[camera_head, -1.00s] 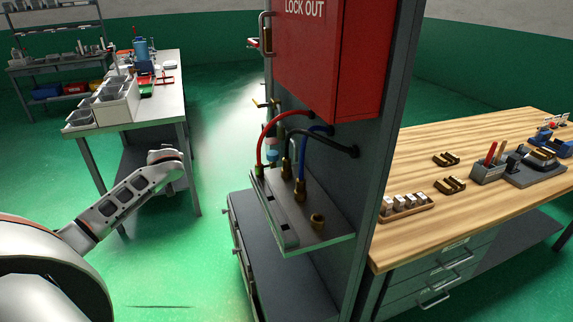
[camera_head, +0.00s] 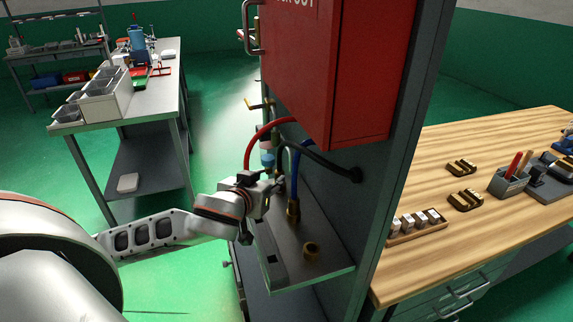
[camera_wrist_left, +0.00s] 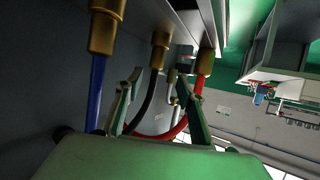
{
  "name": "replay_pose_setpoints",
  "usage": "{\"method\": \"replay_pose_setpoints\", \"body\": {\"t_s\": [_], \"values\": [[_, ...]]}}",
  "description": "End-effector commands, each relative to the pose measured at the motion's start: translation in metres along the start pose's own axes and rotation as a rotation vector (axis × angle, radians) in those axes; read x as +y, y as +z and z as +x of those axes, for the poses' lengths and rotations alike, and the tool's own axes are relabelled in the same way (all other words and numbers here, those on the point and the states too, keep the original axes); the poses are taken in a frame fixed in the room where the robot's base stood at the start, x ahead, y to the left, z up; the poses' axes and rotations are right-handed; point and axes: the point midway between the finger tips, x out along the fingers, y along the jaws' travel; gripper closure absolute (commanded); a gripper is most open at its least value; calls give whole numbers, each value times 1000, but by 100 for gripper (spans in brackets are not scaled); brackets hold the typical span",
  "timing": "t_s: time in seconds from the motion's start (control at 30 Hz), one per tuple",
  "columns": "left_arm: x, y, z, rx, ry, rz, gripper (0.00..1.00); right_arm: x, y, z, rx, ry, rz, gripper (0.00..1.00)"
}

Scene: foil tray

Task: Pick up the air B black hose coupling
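The black hose (camera_head: 325,159) arches from the grey panel down to the shelf. Its lower end and coupling are hidden behind my left gripper in the head view. In the left wrist view its brass coupling (camera_wrist_left: 160,46) shows between the blue hose's coupling (camera_wrist_left: 106,26) and the red hose's coupling (camera_wrist_left: 205,62). My left gripper (camera_head: 272,186) is at the shelf's front left, close to the hoses. In the left wrist view its two fingers (camera_wrist_left: 163,82) are spread apart, with the black hose seen between them. I cannot tell whether they touch it. My right gripper is not in view.
The red cabinet (camera_head: 330,70) hangs above. A wooden bench (camera_head: 480,235) is at the right, and a bench with grey bins (camera_head: 105,92) stands at the left. Green floor lies between.

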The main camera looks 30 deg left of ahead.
Motion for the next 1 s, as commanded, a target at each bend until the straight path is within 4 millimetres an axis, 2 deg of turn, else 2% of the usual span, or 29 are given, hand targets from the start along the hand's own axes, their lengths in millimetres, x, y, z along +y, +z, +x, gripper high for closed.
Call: {"method": "replay_pose_setpoints", "body": {"t_s": [0.17, 0.43, 0.8, 1.0], "values": [[4, 1, 0, 0, 9, 1, 61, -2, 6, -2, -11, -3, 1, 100], [4, 0, 26, 2, 7, 1, 61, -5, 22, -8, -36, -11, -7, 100], [7, 0, 70, 1, 6, 2, 61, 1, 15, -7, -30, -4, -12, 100], [7, 1, 76, 1, 8, 1, 61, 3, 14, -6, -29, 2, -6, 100]]}}
